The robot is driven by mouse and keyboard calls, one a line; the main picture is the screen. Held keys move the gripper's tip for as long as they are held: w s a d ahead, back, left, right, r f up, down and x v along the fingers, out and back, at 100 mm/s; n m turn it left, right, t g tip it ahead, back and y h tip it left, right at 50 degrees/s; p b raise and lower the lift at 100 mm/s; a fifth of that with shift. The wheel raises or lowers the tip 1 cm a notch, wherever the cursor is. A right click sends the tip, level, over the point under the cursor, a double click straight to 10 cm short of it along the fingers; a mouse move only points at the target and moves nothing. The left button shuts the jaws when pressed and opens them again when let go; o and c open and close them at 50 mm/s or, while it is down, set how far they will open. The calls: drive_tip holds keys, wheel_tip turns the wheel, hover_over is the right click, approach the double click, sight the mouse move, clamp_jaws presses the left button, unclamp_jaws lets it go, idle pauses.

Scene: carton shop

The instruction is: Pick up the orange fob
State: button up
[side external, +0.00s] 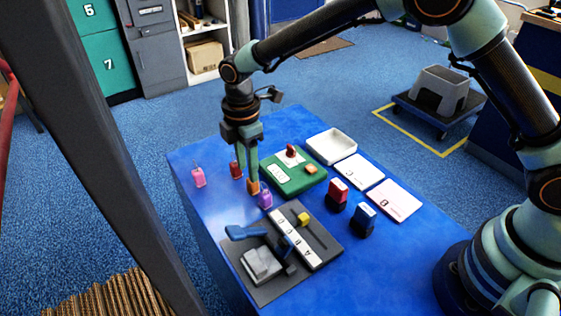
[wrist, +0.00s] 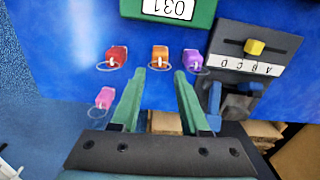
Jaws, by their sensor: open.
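The orange fob (wrist: 160,57) lies on the blue table, between a red fob (wrist: 117,56) and a purple fob (wrist: 192,60) in the wrist view. A white ring shows on it. In the side view the orange fob (side external: 253,186) is just below my fingertips. My gripper (wrist: 160,74) is open and empty, pointing down at the table. The orange fob shows in the gap between its fingers, slightly beyond the tips. In the side view my gripper (side external: 246,176) partly overlaps the fob, and I cannot tell whether they touch.
A pink fob (side external: 198,178) lies near the left table edge. The purple fob (side external: 265,200) is close beside the orange one. A green tray (side external: 285,184) and a grey lettered fixture (side external: 258,285) are nearby. Red and blue stamps (side external: 338,194) stand to the right.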

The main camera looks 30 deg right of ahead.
sight(253, 185)
drive_tip(key=shift+d+f, duration=0.15)
drive_tip(key=shift+f, duration=1.35)
drive_tip(key=shift+d+f, duration=0.1)
drive_tip(key=shift+f, duration=1.35)
clamp_jaws()
